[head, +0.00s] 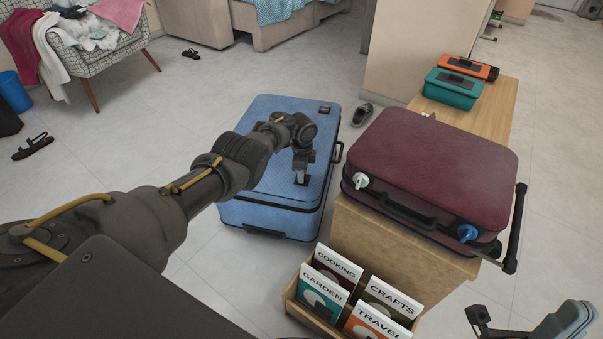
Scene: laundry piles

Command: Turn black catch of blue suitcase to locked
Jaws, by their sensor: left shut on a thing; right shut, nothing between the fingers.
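The blue suitcase (272,190) lies flat on the floor in the middle of the head view. My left gripper (302,179) points down onto its lid, right of the lid's middle. It is shut on a small dark piece at the lid, which I take for the black catch. The fingers mostly hide this piece, so I cannot tell which way it is turned. My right gripper (570,322) shows partly at the bottom right edge, shut and empty, away from the blue suitcase.
A maroon suitcase (440,155) with a white catch (361,181) and a blue catch (467,233) lies on a wooden bench (395,248). A book box (305,318) stands in front. Teal (453,90) and orange (467,67) cases lie behind. A shoe (363,115) is on the floor.

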